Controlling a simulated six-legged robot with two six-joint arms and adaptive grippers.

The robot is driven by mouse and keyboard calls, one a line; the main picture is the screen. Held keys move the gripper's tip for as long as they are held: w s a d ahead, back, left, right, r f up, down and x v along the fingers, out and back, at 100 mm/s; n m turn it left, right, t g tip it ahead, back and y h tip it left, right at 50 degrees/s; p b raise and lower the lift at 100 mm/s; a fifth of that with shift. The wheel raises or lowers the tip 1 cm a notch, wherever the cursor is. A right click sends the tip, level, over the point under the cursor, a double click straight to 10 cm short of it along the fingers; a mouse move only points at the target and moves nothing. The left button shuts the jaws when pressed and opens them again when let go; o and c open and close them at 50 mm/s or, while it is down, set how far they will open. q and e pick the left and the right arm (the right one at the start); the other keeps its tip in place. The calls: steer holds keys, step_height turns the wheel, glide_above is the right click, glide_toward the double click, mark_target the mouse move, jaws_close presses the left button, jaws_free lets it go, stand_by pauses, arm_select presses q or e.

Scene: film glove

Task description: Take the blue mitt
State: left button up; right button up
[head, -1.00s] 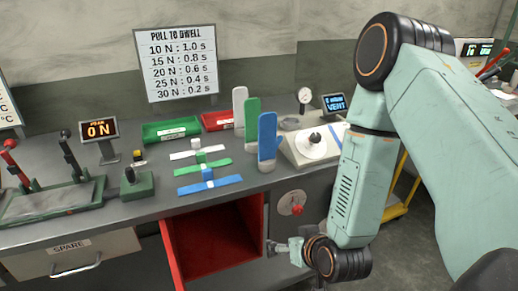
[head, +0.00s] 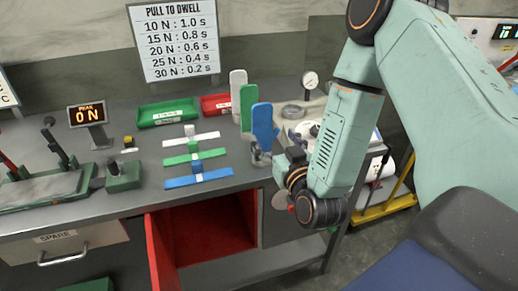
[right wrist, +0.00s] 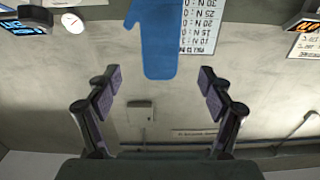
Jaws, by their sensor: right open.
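The blue mitt (head: 264,124) stands upright at the front of a row of three mitts near the bench's front edge. My right gripper (head: 262,156) is at its lower end, in front of the bench edge. In the right wrist view the blue mitt (right wrist: 160,42) hangs down from the top of the picture, with its lower visible end between the spread fingers of the right gripper (right wrist: 158,80). Those fingers are open, with a gap on each side of the mitt. Whether they touch it in depth is unclear. My left gripper is not in view.
A green mitt (head: 247,100) and a white mitt (head: 237,88) stand close behind the blue one. White, green and blue bars (head: 212,176) lie to the left. An open red compartment (head: 215,222) is below the bench.

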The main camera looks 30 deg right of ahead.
mark_target(263, 120)
steer(key=x, duration=0.7)
steer(key=shift+w+a+r, duration=0.2)
steer(key=shift+w+r, duration=0.05)
steer(key=shift+s+d, duration=0.3)
steer(key=shift+d, duration=0.05)
steer(key=shift+c, duration=0.2)
steer(key=shift+w+a, duration=0.25)
steer(key=shift+w, duration=0.1)
steer(key=c, duration=0.6)
steer(key=shift+s+d, duration=0.2)
steer(key=shift+s, duration=0.05)
steer(key=c, duration=0.4)
steer(key=shift+w+a, duration=0.15)
steer(key=shift+w, duration=0.05)
steer(key=c, duration=0.6)
steer(key=shift+s, duration=0.1)
